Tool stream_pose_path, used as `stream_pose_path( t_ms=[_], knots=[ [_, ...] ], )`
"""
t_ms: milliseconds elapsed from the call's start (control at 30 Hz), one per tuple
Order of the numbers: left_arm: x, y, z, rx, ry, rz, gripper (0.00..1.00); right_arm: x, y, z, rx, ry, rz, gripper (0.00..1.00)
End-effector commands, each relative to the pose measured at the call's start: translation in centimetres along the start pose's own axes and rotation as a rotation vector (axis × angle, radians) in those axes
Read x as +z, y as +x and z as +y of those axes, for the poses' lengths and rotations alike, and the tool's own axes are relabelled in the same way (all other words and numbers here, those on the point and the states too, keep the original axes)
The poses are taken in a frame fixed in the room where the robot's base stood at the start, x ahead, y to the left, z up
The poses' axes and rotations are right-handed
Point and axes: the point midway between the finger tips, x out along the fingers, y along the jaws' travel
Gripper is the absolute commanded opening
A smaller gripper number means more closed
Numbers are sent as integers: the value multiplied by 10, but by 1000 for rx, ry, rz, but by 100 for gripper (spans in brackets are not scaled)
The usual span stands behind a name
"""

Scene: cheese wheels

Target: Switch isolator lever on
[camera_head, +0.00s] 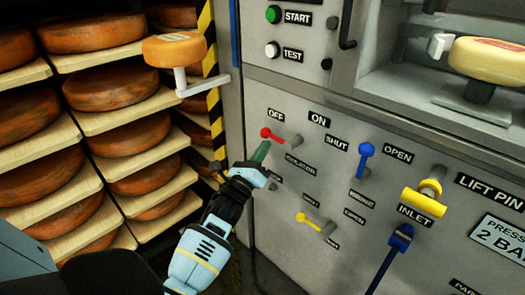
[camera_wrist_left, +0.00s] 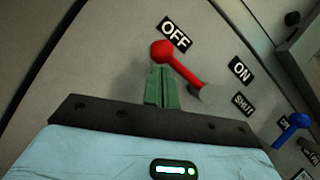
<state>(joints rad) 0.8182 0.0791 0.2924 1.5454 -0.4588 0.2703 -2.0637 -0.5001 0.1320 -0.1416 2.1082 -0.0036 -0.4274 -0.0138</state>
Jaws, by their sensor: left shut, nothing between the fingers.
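The isolator lever (camera_head: 272,136) has a red knob and a red arm on a grey pivot. Its knob points up and left, at the OFF label (camera_head: 276,115); the ON label (camera_head: 319,120) is to the right. In the left wrist view the red lever (camera_wrist_left: 178,62) slants from the knob near OFF down to the pivot. My left gripper (camera_head: 261,152) is shut and empty, its green fingertips just below the red knob. In the left wrist view the fingertips (camera_wrist_left: 160,82) are close under the knob; I cannot tell if they touch it. My right gripper is not in view.
A blue lever (camera_head: 366,150), a yellow lever (camera_head: 303,217) and a yellow inlet handle (camera_head: 424,198) stick out of the panel to the right and below. A rack of cheese wheels (camera_head: 106,91) fills the left side. A striped post (camera_head: 213,95) stands between.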

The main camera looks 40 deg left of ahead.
Motion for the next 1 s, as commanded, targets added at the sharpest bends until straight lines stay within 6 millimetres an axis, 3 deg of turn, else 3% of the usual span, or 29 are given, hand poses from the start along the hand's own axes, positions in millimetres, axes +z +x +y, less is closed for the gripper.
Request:
stream_pose_path(
  t_ms=[567,1000],
  knots=[
    [8,4,-1,-54,107,-2,0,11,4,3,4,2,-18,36],
    [27,14,-8,-207,409,-1,0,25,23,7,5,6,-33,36]
  ],
)
